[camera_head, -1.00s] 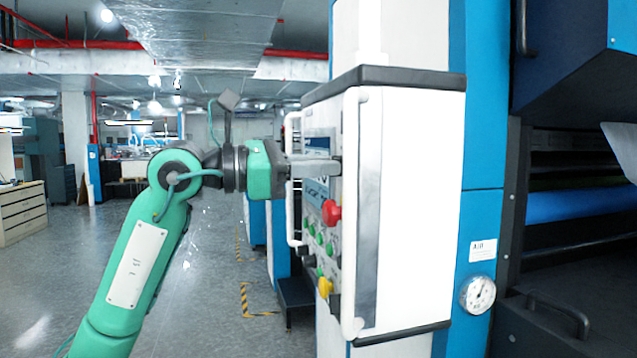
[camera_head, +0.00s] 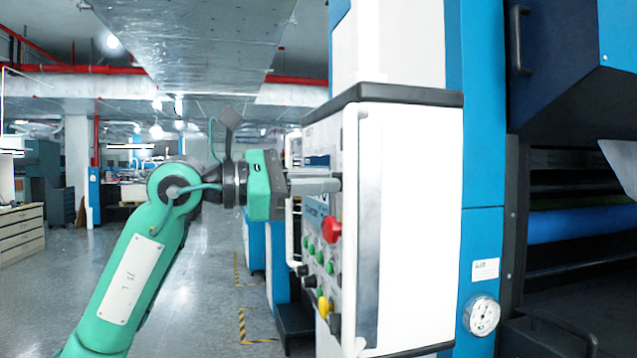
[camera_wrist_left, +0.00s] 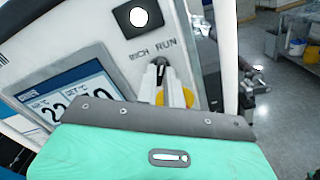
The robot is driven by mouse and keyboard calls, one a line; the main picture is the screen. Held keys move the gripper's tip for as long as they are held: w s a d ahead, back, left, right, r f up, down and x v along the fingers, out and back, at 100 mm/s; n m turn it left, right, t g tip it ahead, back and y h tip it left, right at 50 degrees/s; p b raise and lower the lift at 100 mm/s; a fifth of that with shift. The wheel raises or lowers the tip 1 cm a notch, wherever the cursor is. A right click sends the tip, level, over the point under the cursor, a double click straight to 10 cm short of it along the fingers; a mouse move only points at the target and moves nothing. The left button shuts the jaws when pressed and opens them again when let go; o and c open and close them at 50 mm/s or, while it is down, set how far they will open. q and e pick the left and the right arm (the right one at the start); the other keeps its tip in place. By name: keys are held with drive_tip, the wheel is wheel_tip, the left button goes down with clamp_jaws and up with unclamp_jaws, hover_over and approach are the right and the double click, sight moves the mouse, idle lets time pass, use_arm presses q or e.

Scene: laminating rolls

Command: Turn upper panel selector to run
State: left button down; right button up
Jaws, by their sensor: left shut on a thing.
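The control panel (camera_head: 420,210) is a white box with a dark top edge, and its button face is turned to the left. My left gripper (camera_head: 334,181) reaches that face from the left, above the red button. In the left wrist view, the black selector knob (camera_wrist_left: 161,67) sits below the labels INCH and RUN (camera_wrist_left: 166,45). My left gripper is shut on the knob, and its tips lie close to the panel face. The knob's upper end points toward RUN, but its exact setting is hard to tell. The knob is hidden in the head view. My right gripper is out of view.
A lit screen (camera_wrist_left: 75,98) is beside the selector. A white handle rail runs along the panel's edge. The floor at left is open.

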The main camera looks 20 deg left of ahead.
use_arm(q)
drive_tip(key=c, duration=1.5)
unclamp_jaws()
drive_tip(key=b+v, duration=0.4)
drive_tip(key=v, duration=0.9)
drive_tip(key=shift+s+a+b, duration=0.25)
drive_tip(key=shift+a+b, duration=0.1)
